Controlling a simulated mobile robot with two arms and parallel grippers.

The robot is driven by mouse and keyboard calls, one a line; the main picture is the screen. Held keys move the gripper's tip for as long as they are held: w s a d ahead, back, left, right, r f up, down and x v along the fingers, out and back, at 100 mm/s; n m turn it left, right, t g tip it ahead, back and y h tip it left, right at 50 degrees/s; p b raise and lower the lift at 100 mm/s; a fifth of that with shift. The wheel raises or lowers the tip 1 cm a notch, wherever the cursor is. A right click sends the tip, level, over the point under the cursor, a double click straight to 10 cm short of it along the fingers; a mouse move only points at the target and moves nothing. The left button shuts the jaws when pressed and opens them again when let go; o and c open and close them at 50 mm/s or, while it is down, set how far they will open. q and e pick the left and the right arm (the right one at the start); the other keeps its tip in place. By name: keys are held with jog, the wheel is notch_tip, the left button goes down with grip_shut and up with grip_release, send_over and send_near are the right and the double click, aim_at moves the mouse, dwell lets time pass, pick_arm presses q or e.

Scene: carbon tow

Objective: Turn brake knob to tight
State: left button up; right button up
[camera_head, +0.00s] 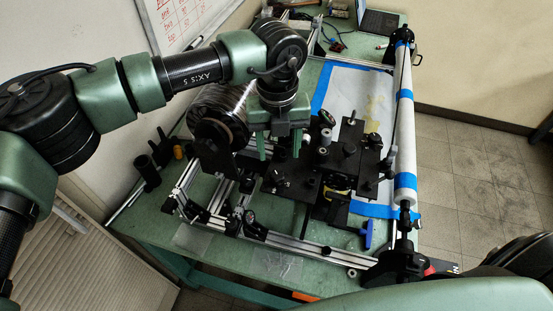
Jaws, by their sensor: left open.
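My left gripper (280,147) comes in from the upper left and points down. Its two green fingers are apart, with nothing seen between them. It is just right of the dark tow spool (217,128) and above the left edge of a black plate (300,185) that carries rollers and knobs. I cannot tell for sure which part is the brake knob; the gripper hides some of the area beside the spool. Small black round parts (249,216) sit on the frame below the spool. My right gripper is out of view.
A green table (225,242) carries an aluminium rail frame (290,243). A long white roller (404,140) with blue tape runs along the right side. Dark cylinders (147,172) stand at the left edge. A blue-handled tool (368,233) lies near the front right.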

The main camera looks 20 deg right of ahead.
aim_at(277, 173)
pick_arm(q)
jog(key=shift+a+f, duration=0.2)
jog(key=shift+a, duration=0.05)
notch_tip(277, 173, down, 6)
jog(key=p, duration=0.3)
jog(key=shift+d, duration=0.1)
jog(key=shift+f, duration=0.5)
grip_shut()
